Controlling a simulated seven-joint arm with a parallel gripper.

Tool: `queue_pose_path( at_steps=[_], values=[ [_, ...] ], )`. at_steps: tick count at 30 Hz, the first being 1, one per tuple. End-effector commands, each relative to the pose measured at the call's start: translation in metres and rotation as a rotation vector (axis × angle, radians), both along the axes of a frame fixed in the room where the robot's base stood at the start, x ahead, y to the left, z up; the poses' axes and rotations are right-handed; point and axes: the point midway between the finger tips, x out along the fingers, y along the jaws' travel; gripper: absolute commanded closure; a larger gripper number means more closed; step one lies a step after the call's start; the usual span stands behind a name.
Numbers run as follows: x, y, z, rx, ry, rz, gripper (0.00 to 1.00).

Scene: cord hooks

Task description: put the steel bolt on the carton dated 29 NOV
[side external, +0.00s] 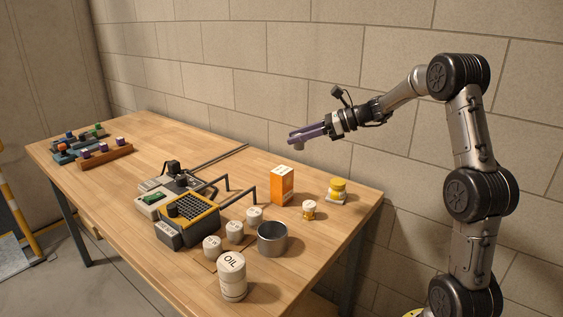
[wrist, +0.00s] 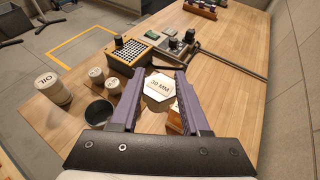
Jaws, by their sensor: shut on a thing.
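My gripper (side external: 302,138) is raised above the table's far right side, level with the wall. In the wrist view its purple fingers (wrist: 159,76) are shut on a pale hexagonal piece marked "30 MM", which looks like the head of the steel bolt (wrist: 158,88). In the side view the bolt (side external: 296,147) is a small grey tip under the fingers. An orange carton (side external: 282,187) with a white top stands upright on the table below, apart from the bolt. In the wrist view the carton (wrist: 174,120) is partly hidden by the right finger. I cannot read a date on it.
A metal cup (side external: 272,240), an OIL can (side external: 232,277) and several white lidded jars (side external: 235,231) stand nearby. A yellow-framed grid box (side external: 188,222) and dark rods lie left.

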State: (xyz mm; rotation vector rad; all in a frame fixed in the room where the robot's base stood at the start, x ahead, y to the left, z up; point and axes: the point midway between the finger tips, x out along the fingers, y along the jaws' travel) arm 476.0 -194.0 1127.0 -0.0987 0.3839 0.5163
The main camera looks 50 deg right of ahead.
Motion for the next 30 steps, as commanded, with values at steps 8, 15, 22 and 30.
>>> queue_pose_path(
  at_steps=[8,15,22,30],
  values=[
    [0.053,-0.021,-0.037,0.003,0.003,0.002,1.00],
    [0.078,-0.031,-0.068,0.000,0.000,0.001,1.00],
    [0.086,-0.035,-0.078,0.000,-0.001,0.000,1.00],
    [0.086,-0.035,-0.109,0.000,0.000,-0.001,1.00]
  ],
)
